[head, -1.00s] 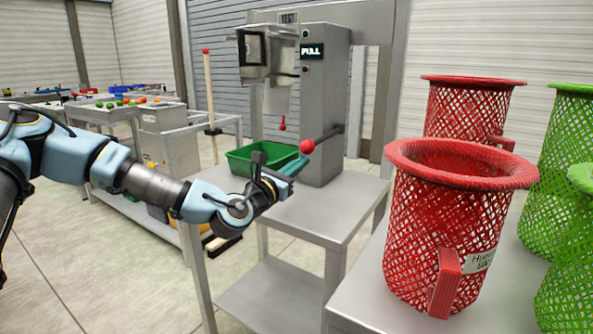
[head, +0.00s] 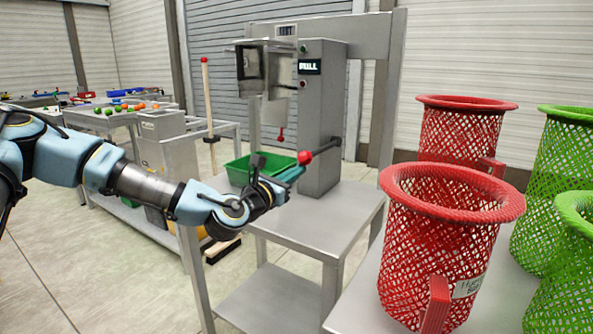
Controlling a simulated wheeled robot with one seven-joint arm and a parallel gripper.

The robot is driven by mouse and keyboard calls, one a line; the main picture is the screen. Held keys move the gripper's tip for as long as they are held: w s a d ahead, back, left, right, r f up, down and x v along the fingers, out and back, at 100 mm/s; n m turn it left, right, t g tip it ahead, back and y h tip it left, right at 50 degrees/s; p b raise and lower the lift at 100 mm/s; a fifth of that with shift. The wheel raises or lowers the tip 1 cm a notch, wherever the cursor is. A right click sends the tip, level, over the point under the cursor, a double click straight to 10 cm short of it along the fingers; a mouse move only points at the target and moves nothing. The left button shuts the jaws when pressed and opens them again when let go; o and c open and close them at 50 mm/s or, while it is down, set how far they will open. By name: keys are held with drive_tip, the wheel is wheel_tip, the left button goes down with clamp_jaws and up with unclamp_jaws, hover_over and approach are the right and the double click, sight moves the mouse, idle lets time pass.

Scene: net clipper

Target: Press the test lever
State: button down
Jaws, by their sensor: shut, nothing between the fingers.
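The clipper machine (head: 320,110) is a grey upright housing on a metal table, with a lit display reading something like "FULL" or "PULL". A dark lever (head: 326,147) with a red ball knob (head: 304,157) sticks out from its side towards the front left. A smaller red knob (head: 281,135) hangs below the machine's head. My gripper (head: 292,174) is shut and empty, its teal fingers just below and left of the ball knob. I cannot tell whether they touch it. A green tray (head: 238,170) lies on the table behind my gripper, partly hidden.
Red mesh baskets (head: 440,250) and green mesh baskets (head: 560,150) stand on a bench at right. The metal table (head: 325,222) is bare in front of the machine. A cart with a red-tipped pole (head: 206,95) stands at left behind my arm.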

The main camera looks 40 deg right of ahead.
wheel_tip(320, 180, up, 10)
drive_tip(key=y+p, duration=0.3)
drive_tip(key=p, duration=1.3)
approach(316, 76)
drive_tip(key=s+d+f, duration=0.2)
drive_tip(key=d, duration=0.2)
drive_tip(key=shift+d+r+g, duration=0.15)
drive_tip(key=shift+d+g, duration=0.15)
drive_tip(key=shift+d, duration=0.05)
drive_tip(key=shift+r, duration=0.1)
drive_tip(key=f+b+v, duration=0.2)
drive_tip(key=b+v, duration=0.1)
drive_tip(key=v, duration=0.8)
drive_tip(key=shift+a+r+b, duration=0.2)
drive_tip(key=shift+r+b, duration=0.1)
